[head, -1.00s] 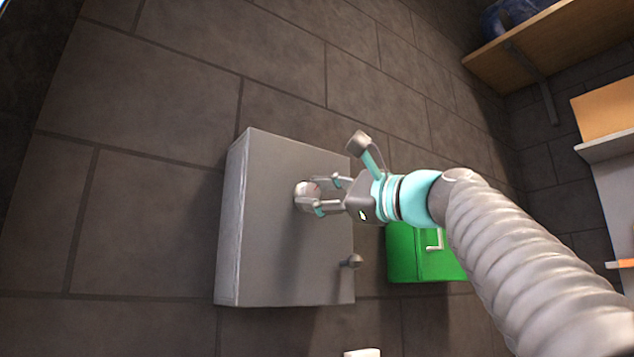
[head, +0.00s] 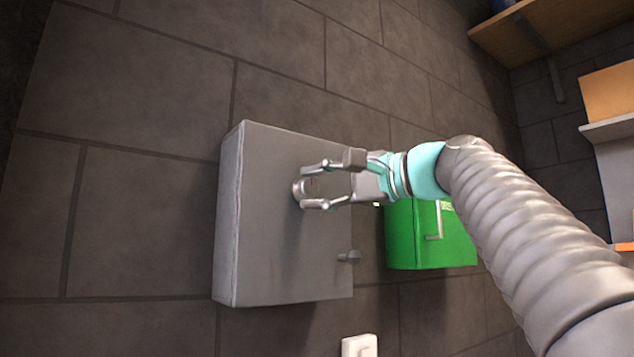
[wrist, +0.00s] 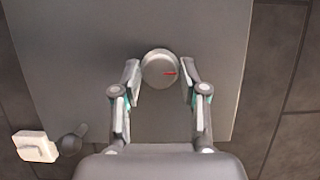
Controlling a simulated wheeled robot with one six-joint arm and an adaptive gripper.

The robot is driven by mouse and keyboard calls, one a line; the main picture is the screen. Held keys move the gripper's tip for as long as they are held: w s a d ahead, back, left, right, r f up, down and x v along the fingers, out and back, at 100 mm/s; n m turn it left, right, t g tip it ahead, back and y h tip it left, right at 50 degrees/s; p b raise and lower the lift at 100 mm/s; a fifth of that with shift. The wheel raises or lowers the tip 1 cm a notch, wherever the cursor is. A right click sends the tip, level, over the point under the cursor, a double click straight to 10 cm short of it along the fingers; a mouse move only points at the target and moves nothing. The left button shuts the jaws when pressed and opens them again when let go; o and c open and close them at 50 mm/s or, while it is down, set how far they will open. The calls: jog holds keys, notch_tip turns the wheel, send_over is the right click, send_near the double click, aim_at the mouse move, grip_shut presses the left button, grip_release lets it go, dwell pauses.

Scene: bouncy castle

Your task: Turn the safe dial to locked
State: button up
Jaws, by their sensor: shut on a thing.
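The safe is a grey box (head: 265,245) fixed to the dark tiled wall, and its front fills much of the wrist view (wrist: 75,50). My gripper (head: 312,186) is shut on the dial, with one finger on each side. In the wrist view my gripper's fingertips (wrist: 160,74) flank it. A small grey handle (head: 349,257) sits at the safe's lower right. I see no readable locked label.
A green box (head: 415,240) with a pale handle hangs on the wall right of the safe, behind my arm. A white switch-like block (head: 359,346) is below. Shelves (head: 550,35) stand at upper right. The wall left of the safe is clear.

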dwell(0.4)
jog(key=o, duration=1.1)
jog(key=shift+o, duration=0.2)
jog(key=shift+d, duration=0.1)
jog(key=v, duration=1.2)
